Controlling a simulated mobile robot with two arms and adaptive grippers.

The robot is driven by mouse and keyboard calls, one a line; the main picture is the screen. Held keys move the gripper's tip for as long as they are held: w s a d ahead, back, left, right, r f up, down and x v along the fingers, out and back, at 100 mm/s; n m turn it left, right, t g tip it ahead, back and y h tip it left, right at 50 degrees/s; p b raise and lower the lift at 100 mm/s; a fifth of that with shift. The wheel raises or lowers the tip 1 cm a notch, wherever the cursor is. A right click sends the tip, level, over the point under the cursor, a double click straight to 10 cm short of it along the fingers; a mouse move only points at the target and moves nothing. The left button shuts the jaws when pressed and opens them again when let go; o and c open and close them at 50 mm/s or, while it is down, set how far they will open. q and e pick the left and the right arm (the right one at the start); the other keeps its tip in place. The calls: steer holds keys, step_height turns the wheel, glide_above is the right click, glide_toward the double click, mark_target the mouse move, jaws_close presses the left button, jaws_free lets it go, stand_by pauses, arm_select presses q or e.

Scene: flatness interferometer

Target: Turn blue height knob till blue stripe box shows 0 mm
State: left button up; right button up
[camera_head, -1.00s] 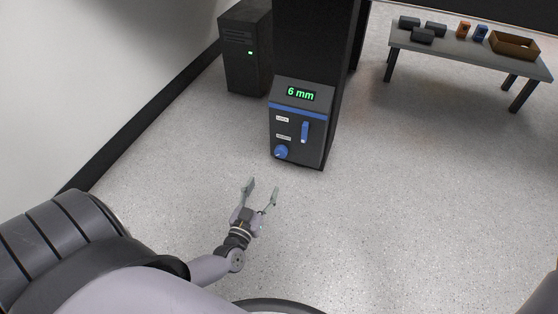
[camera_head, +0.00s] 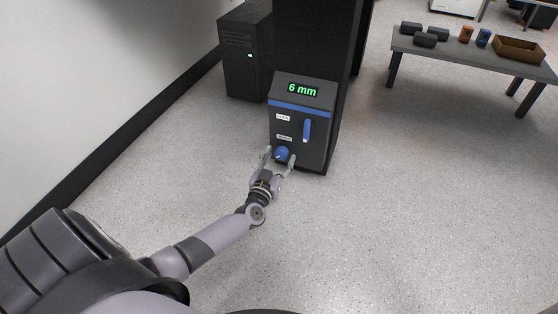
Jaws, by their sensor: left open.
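The control box (camera_head: 300,107) with a blue stripe stands on the front of a dark column, and its display (camera_head: 303,90) reads 6 mm in green. The blue height knob (camera_head: 282,153) sits low on the left of its front face, under a small white label. A blue lever (camera_head: 307,130) stands upright to the right of the labels. My left gripper (camera_head: 279,161) is open, with one finger on each side of the knob in the picture; I cannot tell whether they touch it. My right gripper is not in view.
A grey table (camera_head: 460,52) at the back right bears dark blocks, orange and blue pieces and a brown tray (camera_head: 518,50). The floor in front is clear.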

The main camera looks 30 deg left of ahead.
arm_select(q)
steer(key=shift+c, duration=0.5)
steer(key=c, duration=1)
steer(key=shift+c, duration=0.2)
steer(key=shift+n+p, duration=0.35)
steer(key=shift+n, duration=0.85)
steer(key=n, duration=0.3)
steer(key=shift+n, duration=0.3)
steer(key=n, duration=0.4)
steer(key=shift+d, duration=0.1)
steer(key=shift+n, duration=2)
